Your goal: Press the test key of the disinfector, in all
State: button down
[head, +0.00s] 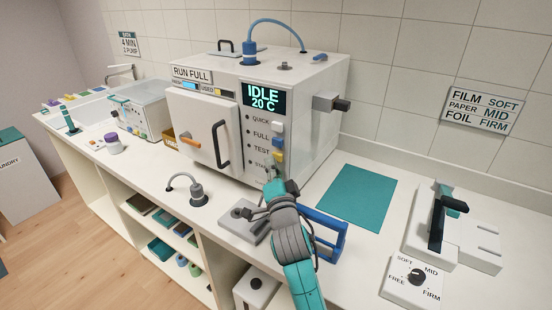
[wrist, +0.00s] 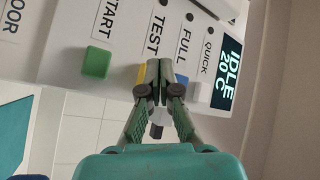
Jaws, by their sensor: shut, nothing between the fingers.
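The disinfector (head: 322,100) is a white box with its front door shut. Its display (head: 264,97) reads IDLE 20 C. Keys run down beside the labels QUICK, FULL, TEST and START. The yellow test key (head: 276,156) also shows in the wrist view (wrist: 140,73), partly hidden behind my fingertips. The green start key (wrist: 96,62) is left of my fingers there, the blue full key (wrist: 182,82) and white quick key (wrist: 197,92) to the right. My gripper (head: 273,170) is shut and empty, its tips (wrist: 153,66) at the test key; contact cannot be told.
A sign (head: 192,75) on the disinfector reads RUN FULL. A black door handle (head: 220,145) sticks out left of the keys. A grey hose fitting (head: 197,190), a blue frame (head: 327,228) and a teal mat (head: 358,198) are on the counter. A sealer-like device (head: 432,248) stands right.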

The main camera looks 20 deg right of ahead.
jog(key=shift+w+d, duration=0.25)
jog(key=shift+d, duration=0.1)
dwell(0.5)
jog(key=shift+s+a, duration=0.1)
jog(key=shift+a, duration=0.05)
jog(key=shift+s+a, duration=0.45)
jog(key=shift+a, duration=0.1)
dwell(0.4)
jog(key=s+a, duration=0.1)
jog(key=a, duration=0.1)
jog(key=s+a, duration=0.2)
dwell(0.4)
dwell(0.7)
